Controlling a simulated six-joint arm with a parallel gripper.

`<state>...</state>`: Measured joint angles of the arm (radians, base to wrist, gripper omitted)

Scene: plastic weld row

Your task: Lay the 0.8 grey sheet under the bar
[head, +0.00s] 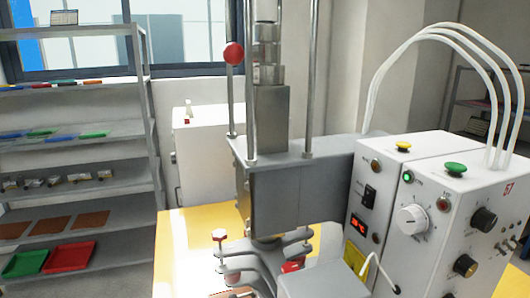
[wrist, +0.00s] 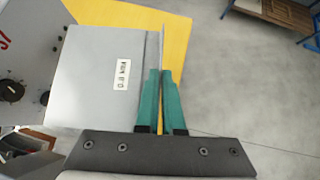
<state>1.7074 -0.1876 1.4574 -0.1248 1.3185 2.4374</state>
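In the wrist view my gripper (wrist: 161,78) has two teal fingers, close together at their tips. They close on a thin grey sheet (wrist: 163,47), seen almost edge-on and standing out beyond the tips. Its faces are barely visible. Left of it lies a light grey flat-topped surface (wrist: 95,55) with a small white label, whose print is hard to read. In the head view the welding press (head: 290,195) stands in the middle, with grey arms (head: 245,264) low in front. The bar cannot be clearly made out. My gripper does not show in the head view.
The white control cabinet (head: 445,205) with knobs and white cables stands right of the press. A light grey box (head: 325,283) is at the bottom edge. A yellow tabletop (head: 185,240) lies beneath. A shelf rack (head: 75,130) with coloured sheets and trays stands left.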

